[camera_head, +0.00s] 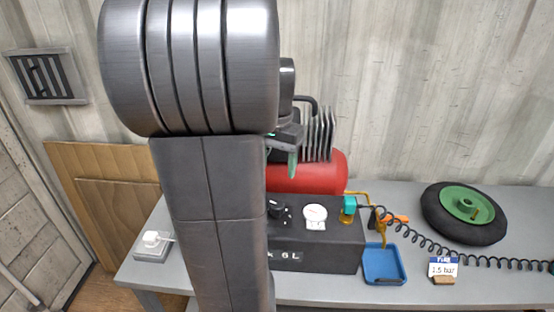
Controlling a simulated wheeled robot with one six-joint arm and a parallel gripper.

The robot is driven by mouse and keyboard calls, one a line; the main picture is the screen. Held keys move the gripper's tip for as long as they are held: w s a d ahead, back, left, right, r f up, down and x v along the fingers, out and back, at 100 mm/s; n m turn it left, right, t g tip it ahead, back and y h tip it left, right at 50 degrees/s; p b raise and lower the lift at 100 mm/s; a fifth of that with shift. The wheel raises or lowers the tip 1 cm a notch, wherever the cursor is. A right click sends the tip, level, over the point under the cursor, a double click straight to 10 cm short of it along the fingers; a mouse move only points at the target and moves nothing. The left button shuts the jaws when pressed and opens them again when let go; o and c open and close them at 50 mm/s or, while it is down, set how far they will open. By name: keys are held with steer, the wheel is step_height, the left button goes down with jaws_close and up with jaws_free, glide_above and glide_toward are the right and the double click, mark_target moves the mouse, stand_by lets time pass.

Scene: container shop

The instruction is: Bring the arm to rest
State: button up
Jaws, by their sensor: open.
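My arm fills the left middle of the view, with a thick grey joint at the top and a link running down. My gripper (289,155) shows only in part at the right edge of the arm, in front of the compressor's red tank (315,177). A dark part and one greenish fingertip are visible, pointing down. It is open, and nothing shows in it. The arm hides its other side. I cannot tell whether it touches the compressor.
On the grey bench (320,290) stand a black control box (335,250), a blue tray (384,265), a black wheel with green hub (464,209), a coiled hose (430,246), a pressure sign (443,267) and a white switch (153,240). Wooden boards (110,215) lean left.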

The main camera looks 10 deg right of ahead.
steer(key=shift+r, duration=0.55)
step_height(320, 180, down, 14)
steer(key=shift+r, duration=0.1)
stand_by(0.4)
